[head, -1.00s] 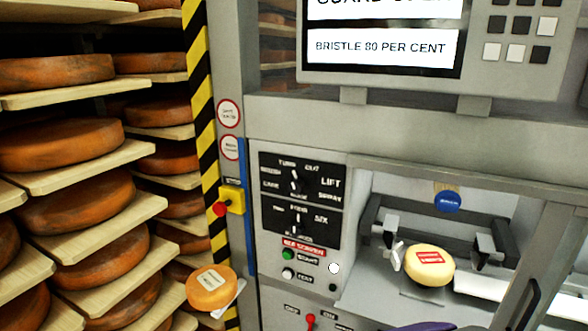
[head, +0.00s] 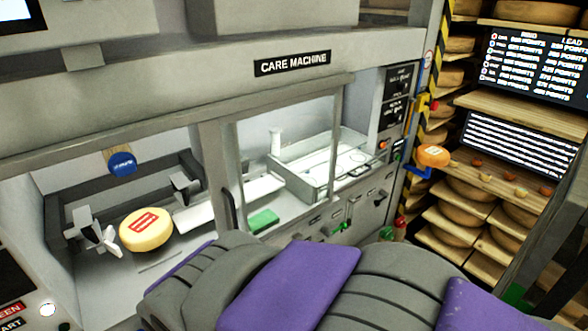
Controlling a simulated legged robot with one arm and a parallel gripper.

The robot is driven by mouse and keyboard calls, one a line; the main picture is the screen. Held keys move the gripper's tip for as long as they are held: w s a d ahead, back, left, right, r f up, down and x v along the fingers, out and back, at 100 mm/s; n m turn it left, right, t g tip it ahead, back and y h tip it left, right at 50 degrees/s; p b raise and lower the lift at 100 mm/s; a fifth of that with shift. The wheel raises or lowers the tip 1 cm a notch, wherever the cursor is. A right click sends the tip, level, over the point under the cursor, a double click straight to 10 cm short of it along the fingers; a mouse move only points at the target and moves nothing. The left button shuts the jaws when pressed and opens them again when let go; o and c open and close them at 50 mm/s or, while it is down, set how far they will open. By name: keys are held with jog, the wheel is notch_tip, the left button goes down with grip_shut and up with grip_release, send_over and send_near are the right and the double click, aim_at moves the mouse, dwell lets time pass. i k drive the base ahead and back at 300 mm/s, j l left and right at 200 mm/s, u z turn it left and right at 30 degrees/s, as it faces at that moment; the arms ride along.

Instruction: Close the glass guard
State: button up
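The glass guard (head: 212,165) is a grey-framed clear pane on the front of the care machine. It stands over the right part of the opening, with a dark upright handle (head: 228,211) on its left edge. The left part of the opening is uncovered. There a yellow cheese wheel (head: 147,230) with a red label sits between grey clamps (head: 184,182), below a blue round part (head: 122,163). My grey and purple arm crosses the bottom of the view and hides the machine's lower front. My gripper is not visible.
Behind the glass are a clear-walled tray (head: 310,175) and a green block (head: 263,221). Switches and levers (head: 342,227) line the front right. Cheese shelves (head: 480,190) and a screen (head: 535,65) stand at the far right.

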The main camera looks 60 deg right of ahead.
aim_at(208, 131)
jog(key=z, duration=0.4)
jog(key=l+z, duration=0.1)
jog(key=z, duration=0.65)
jog(key=i+z, duration=0.1)
jog(key=z, duration=0.25)
jog(key=k+z, duration=0.35)
jog(key=k+l+z, duration=0.15)
jog(key=z, duration=0.15)
jog(key=k, duration=0.1)
